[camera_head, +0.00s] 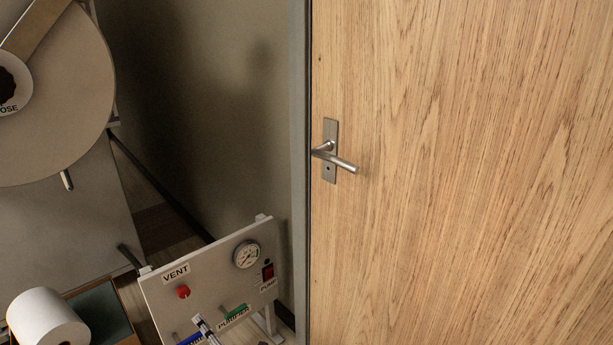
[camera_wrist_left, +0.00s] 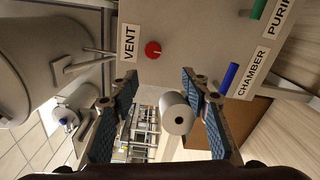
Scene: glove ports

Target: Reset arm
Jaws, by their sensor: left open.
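My left gripper (camera_wrist_left: 158,82) shows in the left wrist view with its two dark blue-padded fingers spread apart. It is open and holds nothing. Beyond the fingertips is a pale control panel with a red VENT button (camera_wrist_left: 153,50), a blue CHAMBER handle (camera_wrist_left: 229,77) and a green handle (camera_wrist_left: 258,9). In the head view I cannot make out the left gripper clearly. My right gripper is in neither view.
In the head view the control panel (camera_head: 210,275) stands low in the middle, with a gauge (camera_head: 247,254). A white roll (camera_head: 47,318) is at the lower left. A large round cover (camera_head: 60,110) is at the upper left. A wooden door (camera_head: 470,180) with a metal handle (camera_head: 335,158) fills the right.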

